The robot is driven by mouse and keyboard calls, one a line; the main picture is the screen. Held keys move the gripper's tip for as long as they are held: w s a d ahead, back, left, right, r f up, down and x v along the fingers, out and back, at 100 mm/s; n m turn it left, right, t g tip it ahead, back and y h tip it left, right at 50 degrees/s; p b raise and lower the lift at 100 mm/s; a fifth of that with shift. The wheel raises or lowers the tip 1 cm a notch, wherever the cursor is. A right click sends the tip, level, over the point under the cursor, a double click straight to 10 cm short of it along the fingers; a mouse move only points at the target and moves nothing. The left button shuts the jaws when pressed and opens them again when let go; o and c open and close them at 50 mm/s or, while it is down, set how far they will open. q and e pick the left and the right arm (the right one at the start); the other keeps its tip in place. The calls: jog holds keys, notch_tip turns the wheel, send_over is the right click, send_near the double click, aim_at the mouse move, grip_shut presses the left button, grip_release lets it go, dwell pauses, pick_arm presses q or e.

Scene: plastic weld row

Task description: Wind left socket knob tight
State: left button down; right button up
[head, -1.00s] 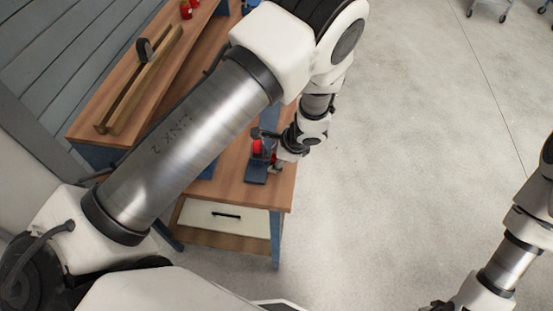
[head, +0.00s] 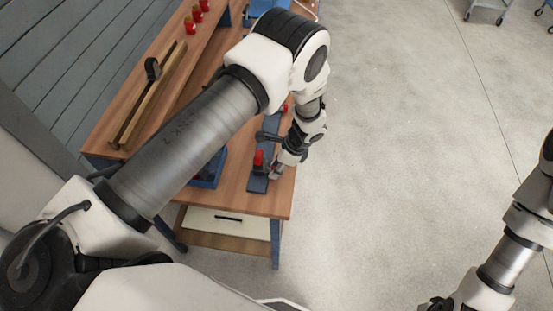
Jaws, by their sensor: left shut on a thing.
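A red upright part (head: 258,158) stands on the fixture, just left of the fingers. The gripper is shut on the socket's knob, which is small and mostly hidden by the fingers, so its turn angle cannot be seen. The right arm hangs at the lower right, away from the bench; only a dark piece of its end shows at the bottom edge, and its jaws cannot be made out.
The wooden bench (head: 240,203) has a raised shelf with several red parts (head: 190,25) and a wooden rail with a black handle (head: 152,68). Another blue fixture (head: 208,172) stands left of the gripper, partly behind my arm. Open floor (head: 400,140) lies to the right.

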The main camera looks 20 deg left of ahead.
pick_arm(q)
jog(key=shift+f+g, duration=0.1)
jog(key=shift+g, duration=0.2)
jog(key=shift+w+f+g+b, duration=0.15)
jog(key=shift+g+b, duration=0.15)
jog(key=shift+b, duration=0.2)
jog(key=shift+f+m+g+h+b, duration=0.1)
jog(key=shift+m+g+h+b, duration=0.25)
jog(key=shift+g+b, duration=0.7)
jog(key=shift+a+r+g+b, duration=0.1)
jog(key=shift+r+g+b, duration=0.15)
jog(key=shift+b, duration=0.5)
jog(key=c, duration=0.9)
grip_release()
jog(key=shift+o, duration=0.2)
jog(key=shift+w, duration=0.1)
jog(key=v, duration=1.2)
jog(key=shift+a, duration=0.2)
